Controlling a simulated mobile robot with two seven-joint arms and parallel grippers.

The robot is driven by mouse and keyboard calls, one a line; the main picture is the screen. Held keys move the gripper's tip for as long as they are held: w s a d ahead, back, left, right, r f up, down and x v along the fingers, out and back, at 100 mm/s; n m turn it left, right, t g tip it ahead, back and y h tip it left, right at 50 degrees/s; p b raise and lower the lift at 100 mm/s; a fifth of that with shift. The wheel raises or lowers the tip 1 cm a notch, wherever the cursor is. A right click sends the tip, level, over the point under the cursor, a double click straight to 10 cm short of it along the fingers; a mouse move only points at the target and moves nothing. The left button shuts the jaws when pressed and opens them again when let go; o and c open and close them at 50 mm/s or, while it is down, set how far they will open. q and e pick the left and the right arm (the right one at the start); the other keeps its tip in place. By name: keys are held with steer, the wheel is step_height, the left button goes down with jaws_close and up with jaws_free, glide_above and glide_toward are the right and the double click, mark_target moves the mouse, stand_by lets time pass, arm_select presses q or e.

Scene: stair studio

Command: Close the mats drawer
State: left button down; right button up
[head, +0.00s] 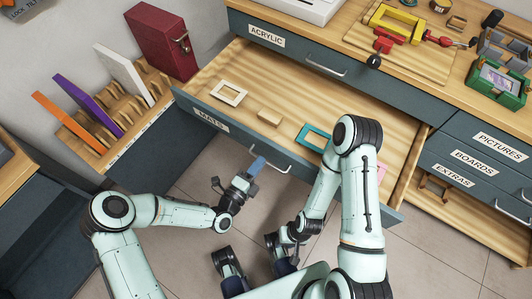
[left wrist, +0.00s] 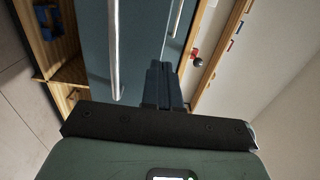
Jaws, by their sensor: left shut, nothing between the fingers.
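The mats drawer (head: 212,122), with a grey-blue front and a MATS label, is pulled out of the bench. Its wooden inside shows a cream frame (head: 229,92), a small wooden block (head: 270,117) and a teal frame (head: 311,138). My left gripper (head: 257,164) is shut and empty at the drawer's front, by its bar handle (head: 284,168); contact cannot be told. In the left wrist view, the shut fingers (left wrist: 165,84) point along grey-blue fronts beside a bar handle (left wrist: 113,50). My right gripper (head: 278,246) is low, in front of the drawer; its fingers are unclear. My right arm hides part of the drawer.
The acrylic drawer (head: 300,52) above looks shut. A rack (head: 110,135) with upright coloured boards and a red case (head: 162,42) stand left of the drawer. The bench top holds a yellow clamp (head: 395,22) and a green box (head: 497,85). Tiled floor (head: 440,250) lies in front.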

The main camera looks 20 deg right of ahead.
mark_target(271, 147)
arm_select(q)
steer(key=shift+x, duration=2.35)
